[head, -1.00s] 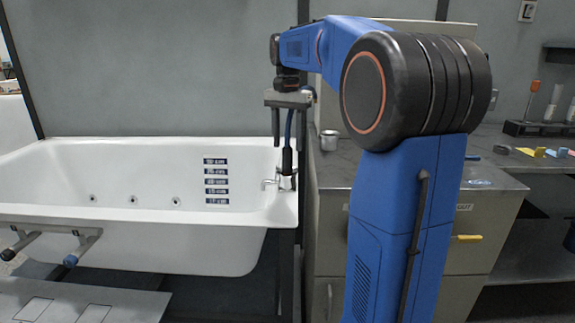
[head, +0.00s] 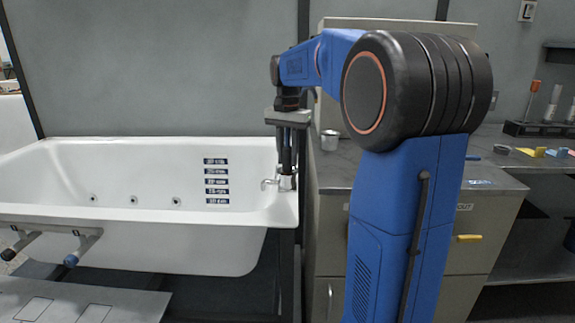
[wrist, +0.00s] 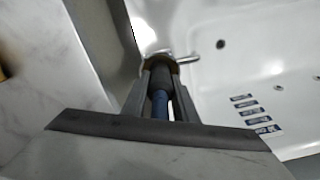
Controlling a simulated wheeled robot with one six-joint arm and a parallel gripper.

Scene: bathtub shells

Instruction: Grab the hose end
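The hose end is a dark sleeve (wrist: 161,77) with blue hose (wrist: 160,104) behind it in the wrist view. It stands upright by the silver tap (head: 270,183) at the tub's right end. My gripper (head: 286,168) points down over it, and its two fingers lie close along both sides of the hose end. In the wrist view my gripper (wrist: 161,70) is closed on the sleeve. In the head view the fingers mostly hide the hose end.
The white bathtub (head: 130,232) fills the left side, with a column of dark labels (head: 216,181) inside. A grey counter (head: 335,172) with a metal cup (head: 330,140) is close right of my gripper. A bar with two handles (head: 45,230) crosses the tub front.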

